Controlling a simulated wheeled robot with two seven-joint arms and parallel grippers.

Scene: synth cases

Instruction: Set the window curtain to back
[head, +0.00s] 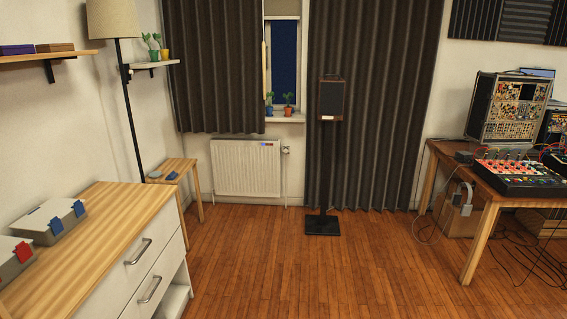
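A dark grey window curtain hangs in two parts at the far wall. The left part (212,70) is shorter and ends just above the radiator. The right part (385,110) reaches down to the floor. Between them a narrow strip of the window (284,65) shows, with dark blue glass and a pale blind at its top. Neither of my grippers is in view, and nothing is seen touching the curtain.
A speaker on a stand (331,100) stands in front of the right curtain part. A white radiator (246,167) is under the window. A wooden-topped drawer cabinet (110,225) is at left, a desk with electronics (440,150) at right. The wooden floor (300,265) between is clear.

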